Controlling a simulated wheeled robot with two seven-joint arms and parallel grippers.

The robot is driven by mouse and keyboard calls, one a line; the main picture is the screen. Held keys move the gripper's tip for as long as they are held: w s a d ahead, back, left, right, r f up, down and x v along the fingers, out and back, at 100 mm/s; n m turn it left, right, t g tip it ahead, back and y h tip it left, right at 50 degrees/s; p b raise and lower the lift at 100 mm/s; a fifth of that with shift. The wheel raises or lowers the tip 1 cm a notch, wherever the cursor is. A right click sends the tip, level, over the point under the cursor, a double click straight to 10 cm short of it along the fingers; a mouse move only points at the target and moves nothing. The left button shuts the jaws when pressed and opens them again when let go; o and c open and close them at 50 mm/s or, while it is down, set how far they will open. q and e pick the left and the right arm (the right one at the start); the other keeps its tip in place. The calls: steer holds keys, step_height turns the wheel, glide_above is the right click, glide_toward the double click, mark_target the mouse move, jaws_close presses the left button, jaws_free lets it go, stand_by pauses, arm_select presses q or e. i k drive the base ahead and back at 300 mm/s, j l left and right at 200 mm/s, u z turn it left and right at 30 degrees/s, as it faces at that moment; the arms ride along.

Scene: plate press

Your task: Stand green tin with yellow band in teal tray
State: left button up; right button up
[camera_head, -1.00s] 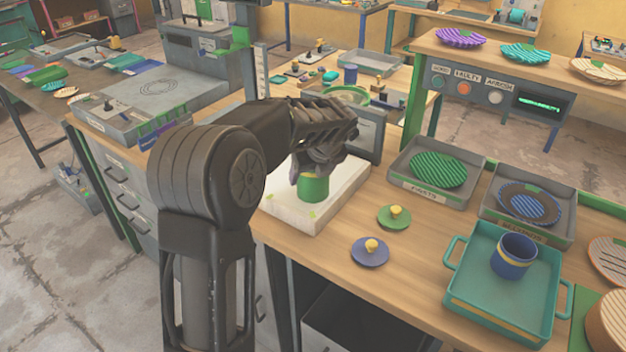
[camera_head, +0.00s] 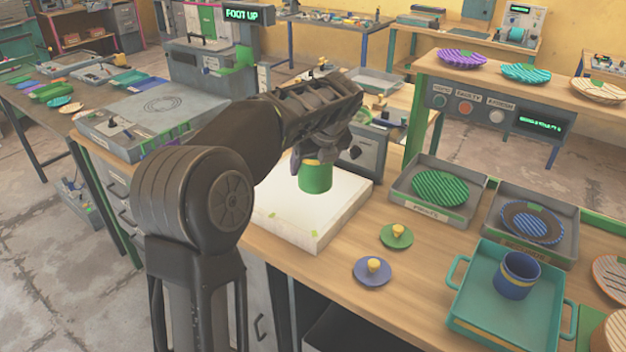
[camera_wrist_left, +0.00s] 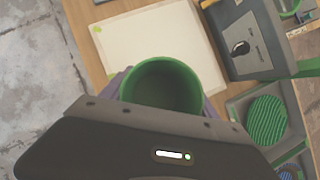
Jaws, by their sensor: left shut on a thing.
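The green tin with a yellow band (camera_head: 315,178) is upright above the white board (camera_head: 300,222) on the bench. My left gripper (camera_head: 318,152) is shut on its upper part, and the fingers hide much of the band. In the left wrist view the tin's open mouth (camera_wrist_left: 162,86) is between the fingers, with the board behind it. The teal tray (camera_head: 505,300) stands at the right front of the bench, with a blue tin with a yellow band (camera_head: 516,276) upright in it. My right gripper is not in view.
A green lid (camera_head: 396,237) and a blue lid (camera_head: 373,272), each with a yellow knob, lie between board and tray. Grey trays hold a green ribbed plate (camera_head: 440,188) and a blue striped plate (camera_head: 532,223) behind them. The teal tray has bare floor around the blue tin.

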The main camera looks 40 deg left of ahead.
mark_target(499, 323)
steer(key=k+l+z, duration=0.15)
steer(key=l+z, duration=0.15)
steer(key=l, duration=0.45)
steer(key=l+z, duration=0.3)
steer(key=l, duration=0.45)
steer(key=k, duration=0.05)
